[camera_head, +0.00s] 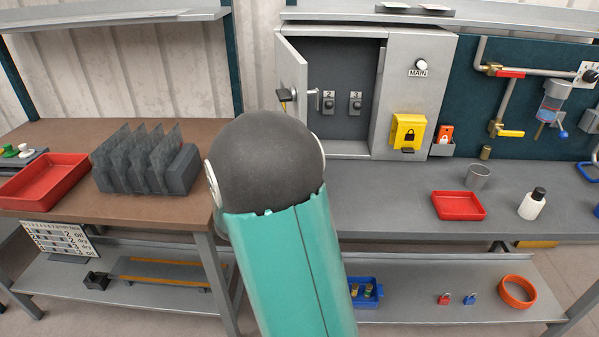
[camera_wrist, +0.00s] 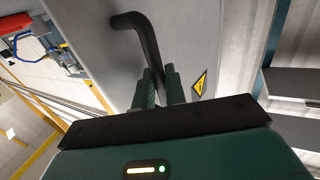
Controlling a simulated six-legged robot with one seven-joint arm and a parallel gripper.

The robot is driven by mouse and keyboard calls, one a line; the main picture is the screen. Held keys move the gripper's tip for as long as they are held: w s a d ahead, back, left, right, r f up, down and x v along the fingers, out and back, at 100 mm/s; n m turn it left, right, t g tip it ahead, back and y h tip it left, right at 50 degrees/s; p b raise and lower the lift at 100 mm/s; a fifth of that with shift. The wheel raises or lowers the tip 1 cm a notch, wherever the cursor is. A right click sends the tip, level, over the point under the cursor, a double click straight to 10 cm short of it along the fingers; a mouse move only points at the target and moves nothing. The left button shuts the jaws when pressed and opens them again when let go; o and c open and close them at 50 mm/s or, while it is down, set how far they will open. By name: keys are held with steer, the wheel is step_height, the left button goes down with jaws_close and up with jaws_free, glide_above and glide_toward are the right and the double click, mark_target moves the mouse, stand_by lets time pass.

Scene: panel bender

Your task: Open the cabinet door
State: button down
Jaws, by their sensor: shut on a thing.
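The grey cabinet door (camera_head: 291,72) stands swung out at the left side of the wall cabinet (camera_head: 420,80), and the opening is exposed. In the wrist view, the door's grey face (camera_wrist: 190,35) carries a black bent handle (camera_wrist: 145,38) and a yellow warning triangle. My gripper (camera_wrist: 160,78) is shut on the lower part of this handle, with its dark green fingers either side of it. In the head view my own arm covers the area below the door, and my gripper's hold is not clear there.
Inside the cabinet are switches marked 2 (camera_head: 329,102) and 3 (camera_head: 355,102). A yellow lock box (camera_head: 407,131) is on the cabinet front. A red tray (camera_head: 458,205), a metal cup (camera_head: 477,176) and a white bottle (camera_head: 532,203) stand on the right bench. A dark slotted rack (camera_head: 175,165) is on the left bench.

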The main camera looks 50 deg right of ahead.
steer(key=w+a+m+g, duration=0.2)
steer(key=w+a, duration=0.3)
steer(key=w, duration=0.1)
steer(key=shift+w+a+g, duration=0.25)
steer(key=shift+w+g, duration=0.1)
steer(key=shift+g, duration=0.05)
steer(key=c, duration=1.5)
jaws_free()
steer(key=shift+c, duration=0.2)
steer(key=shift+a, duration=0.15)
steer(key=s+a, duration=0.1)
steer(key=a, duration=1.2)
steer(key=shift+s+a, duration=0.25)
steer(key=shift+s, duration=0.05)
